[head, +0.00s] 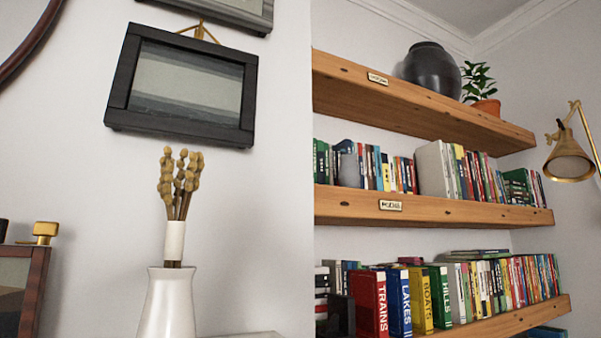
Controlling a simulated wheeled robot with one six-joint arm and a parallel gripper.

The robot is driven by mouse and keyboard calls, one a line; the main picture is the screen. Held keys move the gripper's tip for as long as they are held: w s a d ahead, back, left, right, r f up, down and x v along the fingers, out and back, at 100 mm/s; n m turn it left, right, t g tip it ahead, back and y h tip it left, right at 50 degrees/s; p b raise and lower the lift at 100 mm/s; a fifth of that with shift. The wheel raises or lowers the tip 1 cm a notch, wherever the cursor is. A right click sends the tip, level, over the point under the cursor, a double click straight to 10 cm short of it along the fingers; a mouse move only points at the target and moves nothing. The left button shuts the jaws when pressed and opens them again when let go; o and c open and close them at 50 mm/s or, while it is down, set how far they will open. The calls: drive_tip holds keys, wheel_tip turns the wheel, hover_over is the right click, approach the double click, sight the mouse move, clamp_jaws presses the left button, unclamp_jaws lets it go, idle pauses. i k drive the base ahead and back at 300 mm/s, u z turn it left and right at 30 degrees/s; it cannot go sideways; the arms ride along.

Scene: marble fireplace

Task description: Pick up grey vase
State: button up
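A round, dark grey vase (432,68) stands upright on the top wooden shelf (420,101) at the upper right of the head view. Its base is partly hidden behind the shelf's front edge. A small lighter grey object (348,168) sits among the books on the middle shelf; I cannot tell if it is a vase. A white vase (168,305) with dried stems stands at the lower left, its bottom cut off by the picture edge. My gripper is not in view.
A potted plant (484,88) stands close to the right of the dark vase. Books fill the middle shelf (440,208) and lower shelf (500,322). A brass lamp (569,160) juts in at the right. A framed picture (182,85) hangs on the left wall.

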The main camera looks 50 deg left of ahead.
sight(348, 177)
drive_tip(key=u, duration=1.7)
drive_tip(key=k, duration=0.65)
drive_tip(key=z, duration=0.6)
drive_tip(key=i, duration=0.65)
drive_tip(key=z, duration=0.45)
drive_tip(key=i, duration=1.25)
drive_tip(key=u, duration=0.85)
